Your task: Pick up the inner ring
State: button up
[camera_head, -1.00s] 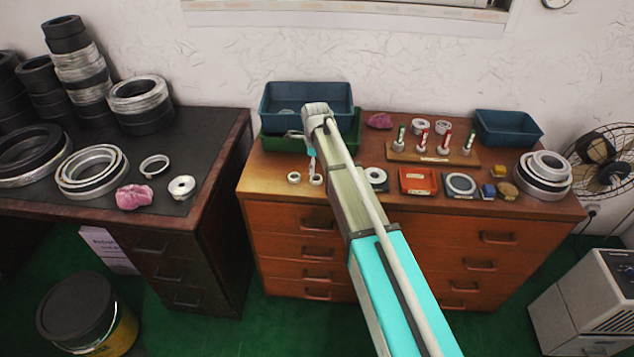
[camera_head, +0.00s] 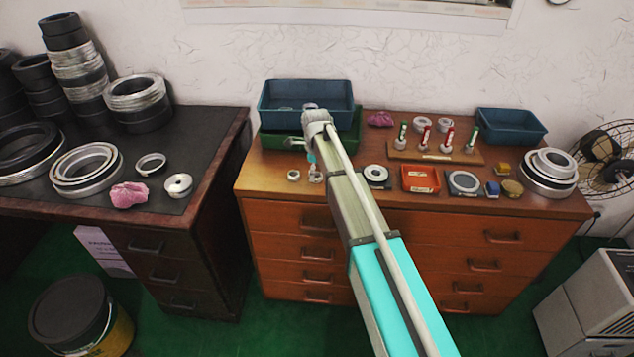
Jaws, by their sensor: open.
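Two small pale rings lie near the front left of the wooden cabinet top: one ring (camera_head: 293,175) in the open, another (camera_head: 315,177) just right of it, partly covered by my gripper. I cannot tell which ring is the inner ring. My gripper (camera_head: 312,164) is open and points down over the right one of these rings. Its fingertips are small here, and I cannot tell whether they touch the ring.
Blue tray (camera_head: 264,107) and green tray (camera_head: 273,142) stand behind my gripper. A wooden rack (camera_head: 399,155) with red and green tubes, a red box (camera_head: 407,185) and stacked rings (camera_head: 548,186) lie right. The dark desk (camera_head: 215,125) at left holds more rings.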

jog(key=shift+f+b, duration=0.4)
jog(key=shift+f, duration=0.2)
jog(key=c, duration=1.3)
